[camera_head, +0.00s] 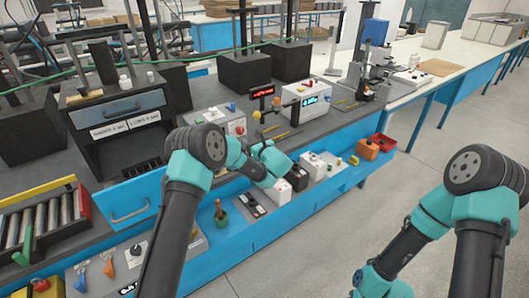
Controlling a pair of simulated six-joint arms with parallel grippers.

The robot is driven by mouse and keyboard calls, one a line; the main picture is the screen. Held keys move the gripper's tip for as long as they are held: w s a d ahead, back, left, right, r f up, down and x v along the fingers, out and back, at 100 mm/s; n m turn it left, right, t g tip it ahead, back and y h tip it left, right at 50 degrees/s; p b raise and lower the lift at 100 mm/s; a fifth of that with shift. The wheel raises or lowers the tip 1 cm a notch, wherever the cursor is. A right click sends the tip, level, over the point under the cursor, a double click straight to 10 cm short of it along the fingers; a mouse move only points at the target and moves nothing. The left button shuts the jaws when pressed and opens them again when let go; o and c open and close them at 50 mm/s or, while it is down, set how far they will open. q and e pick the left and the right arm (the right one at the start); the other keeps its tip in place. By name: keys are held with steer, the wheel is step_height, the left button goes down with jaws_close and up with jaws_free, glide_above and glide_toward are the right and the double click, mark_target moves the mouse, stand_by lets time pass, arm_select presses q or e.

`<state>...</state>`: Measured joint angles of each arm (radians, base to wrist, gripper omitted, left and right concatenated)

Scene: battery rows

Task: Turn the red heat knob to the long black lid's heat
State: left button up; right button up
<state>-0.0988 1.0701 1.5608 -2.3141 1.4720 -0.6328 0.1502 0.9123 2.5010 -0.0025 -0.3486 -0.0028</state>
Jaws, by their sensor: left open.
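A small red knob (240,130) shows on the front of a white unit (222,122) in the middle of the bench. My left gripper (264,147) is open, in front of and to the right of this unit and apart from the knob. Its jaws look empty, though they are small here and partly merged with my wrist. Heat markings are too small to read. My right arm stands at the lower right, its gripper outside the picture.
A labelled drawer cabinet (122,120) is at left.

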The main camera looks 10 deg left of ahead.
arm_select(q)
steer(key=v, duration=0.9)
